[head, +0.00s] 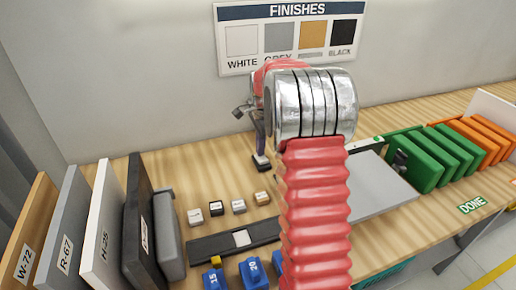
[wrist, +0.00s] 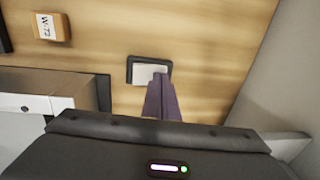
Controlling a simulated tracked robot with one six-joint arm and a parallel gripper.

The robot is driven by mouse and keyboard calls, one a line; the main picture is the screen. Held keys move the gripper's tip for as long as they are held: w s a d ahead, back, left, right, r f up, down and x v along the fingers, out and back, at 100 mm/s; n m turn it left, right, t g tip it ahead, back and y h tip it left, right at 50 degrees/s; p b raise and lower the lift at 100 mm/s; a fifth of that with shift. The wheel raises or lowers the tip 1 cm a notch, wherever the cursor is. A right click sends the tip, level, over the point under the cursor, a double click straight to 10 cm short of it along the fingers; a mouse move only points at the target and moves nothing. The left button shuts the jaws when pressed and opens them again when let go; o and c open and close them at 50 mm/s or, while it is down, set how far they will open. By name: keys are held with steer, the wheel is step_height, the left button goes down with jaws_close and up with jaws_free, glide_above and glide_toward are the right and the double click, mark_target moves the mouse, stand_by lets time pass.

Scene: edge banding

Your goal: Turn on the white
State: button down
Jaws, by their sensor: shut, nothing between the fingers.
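A small white-faced switch or button in a dark frame (wrist: 146,72) lies on the wooden bench in the wrist view. In the head view it shows as a small dark-framed piece (head: 262,161) at the back of the bench, below my gripper. My gripper (wrist: 160,80) has its purple fingers shut and empty. Their tips overlap the right part of the white face in the wrist view; I cannot tell whether they touch it. In the head view my red arm and metal wrist hide much of the area around the gripper (head: 259,145).
A tan block marked W-72 (wrist: 48,27) lies nearby. Labelled panels (head: 98,225) stand at left. Small cubes (head: 216,208), a dark strip (head: 215,243) and blue blocks (head: 253,272) lie in front. Green panels (head: 416,160) and orange panels (head: 480,140) stand at right.

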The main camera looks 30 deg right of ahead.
steer(key=shift+s+a+r, duration=0.15)
steer(key=shift+s, duration=0.4)
steer(key=shift+r, duration=0.15)
step_height(320, 180, up, 14)
steer(key=w, duration=0.2)
steer(key=shift+d+f, duration=0.25)
stand_by(0.7)
